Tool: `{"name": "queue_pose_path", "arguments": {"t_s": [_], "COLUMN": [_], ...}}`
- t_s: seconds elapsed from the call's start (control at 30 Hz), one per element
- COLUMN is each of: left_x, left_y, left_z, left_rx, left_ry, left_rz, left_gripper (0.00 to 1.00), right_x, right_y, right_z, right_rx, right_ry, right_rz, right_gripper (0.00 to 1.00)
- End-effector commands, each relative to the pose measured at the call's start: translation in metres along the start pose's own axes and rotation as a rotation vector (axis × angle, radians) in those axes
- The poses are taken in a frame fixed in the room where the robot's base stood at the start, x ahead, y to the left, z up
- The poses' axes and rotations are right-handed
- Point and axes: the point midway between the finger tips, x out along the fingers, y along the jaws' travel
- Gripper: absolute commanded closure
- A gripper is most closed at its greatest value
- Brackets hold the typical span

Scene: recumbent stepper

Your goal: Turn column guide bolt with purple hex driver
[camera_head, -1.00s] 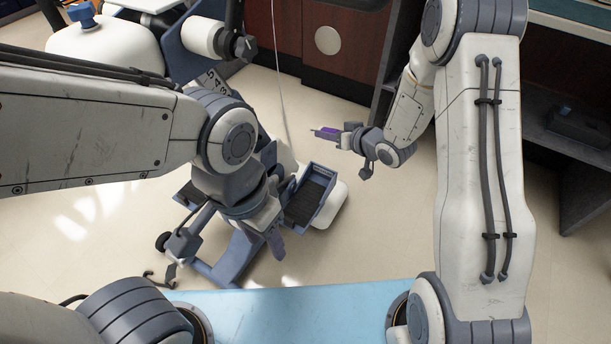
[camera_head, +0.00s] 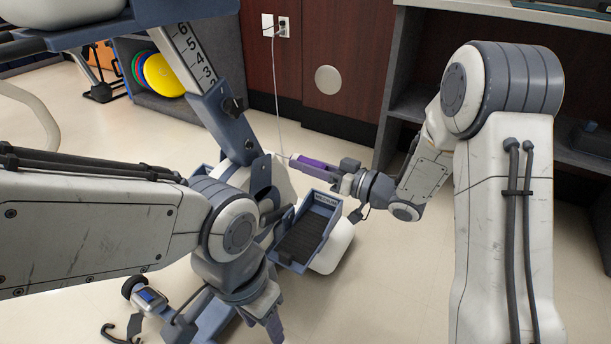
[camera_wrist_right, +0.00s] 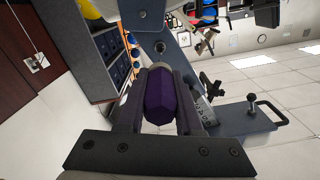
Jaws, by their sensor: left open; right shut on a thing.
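The purple hex driver (camera_head: 318,166) is held by my right gripper (camera_head: 335,170), with its thin shaft pointing left toward the stepper. In the right wrist view the purple handle (camera_wrist_right: 160,97) sits between the two fingers. The blue-grey column guide (camera_head: 228,122) slants down the stepper below the numbered column (camera_head: 196,55). A small round bolt head (camera_head: 249,144) shows on the guide, left of the driver tip. A gap appears to lie between tip and guide; exact depth is unclear. My left gripper (camera_head: 275,326) is open and low, by the stepper's lower frame.
The footplate (camera_head: 303,236) lies below the driver. A cord hangs from the wall outlet (camera_head: 283,27) behind the driver tip. A dark shelf unit (camera_head: 412,100) stands behind my right arm. Floor right of the footplate is clear.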

Motion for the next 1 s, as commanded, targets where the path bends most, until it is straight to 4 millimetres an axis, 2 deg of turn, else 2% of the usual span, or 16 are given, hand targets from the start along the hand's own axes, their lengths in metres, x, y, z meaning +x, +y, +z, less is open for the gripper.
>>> {"name": "queue_pose_path", "arguments": {"t_s": [0.47, 1.0], "left_x": [-0.007, -0.015], "left_y": [0.001, 0.001], "left_z": [0.000, -0.001], "left_rx": [0.000, 0.000], "left_ry": [0.000, 0.000], "left_rz": [0.000, 0.000], "left_gripper": [0.50, 0.50], "right_x": [-0.001, 0.042], "right_y": [-0.001, -0.001], "right_z": [0.000, 0.001], "right_rx": [0.003, 0.001], "right_ry": [-0.002, -0.001], "right_rz": [0.000, -0.002], "right_gripper": [1.00, 1.00]}}
